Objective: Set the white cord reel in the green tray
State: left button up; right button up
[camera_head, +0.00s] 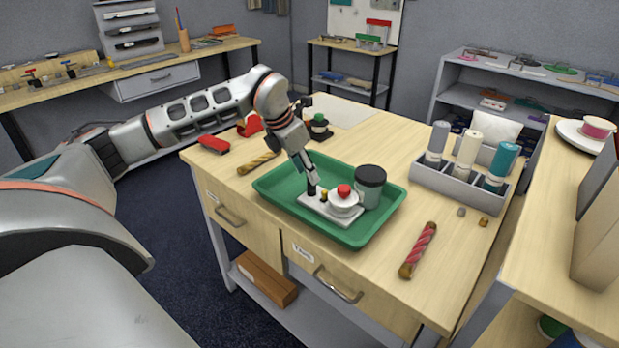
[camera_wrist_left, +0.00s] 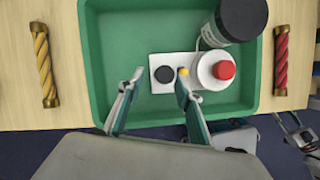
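The green tray (camera_head: 275,187) lies on the wooden table. In it lies a white base with a white drum and red knob (camera_head: 345,201), which I take for the white cord reel. In the left wrist view the reel (camera_wrist_left: 207,72) also has a black disc and a small yellow knob. It lies flat in the tray, close beside a dark-lidded jar (camera_head: 369,187). My left gripper (camera_head: 312,188) is low over its black-disc end. Its fingers (camera_wrist_left: 160,76) are apart, either side of the disc; contact is unclear. A gripper-like part, perhaps my right gripper (camera_wrist_left: 298,133), shows at the lower right.
A yellow twisted rod (camera_head: 259,163) lies left of the tray and a red twisted rod (camera_head: 418,250) lies right of it. A grey holder (camera_head: 455,185) with several cylinders stands at the right. The tray's front left floor is clear.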

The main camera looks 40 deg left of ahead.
pick_arm(q)
jog(key=v, duration=0.8)
dwell(0.4)
